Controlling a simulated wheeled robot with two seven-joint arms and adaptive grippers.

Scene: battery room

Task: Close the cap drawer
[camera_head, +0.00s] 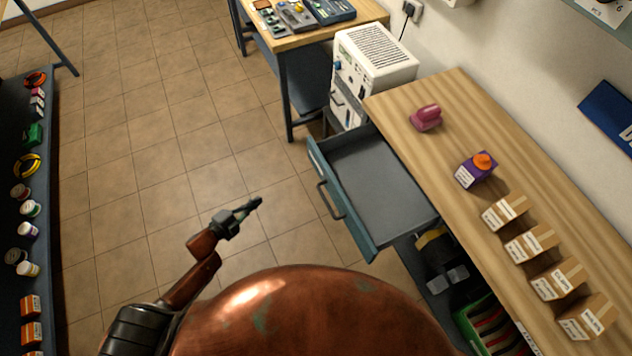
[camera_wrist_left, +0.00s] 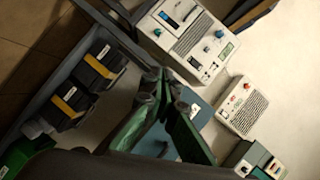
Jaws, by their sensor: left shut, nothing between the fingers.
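The cap drawer (camera_head: 375,190) is pulled out from under the wooden bench. Its blue-grey front with a dark bar handle (camera_head: 331,200) faces the open floor, and its grey inside looks empty. My left gripper (camera_head: 253,206) is shut and empty, above the tiled floor to the left of the drawer front. It points toward the drawer and is clearly apart from the handle. In the left wrist view its dark fingers (camera_wrist_left: 164,88) show near the middle. I cannot clearly make out the drawer in that view. My right gripper is not in view.
The wooden bench top (camera_head: 455,135) holds a pink object (camera_head: 426,118), a purple box with an orange top (camera_head: 474,170) and several small cartons. Black, yellow-banded batteries (camera_wrist_left: 98,68) and a green crate (camera_head: 492,325) sit below. A white cabinet (camera_head: 375,58) stands behind.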

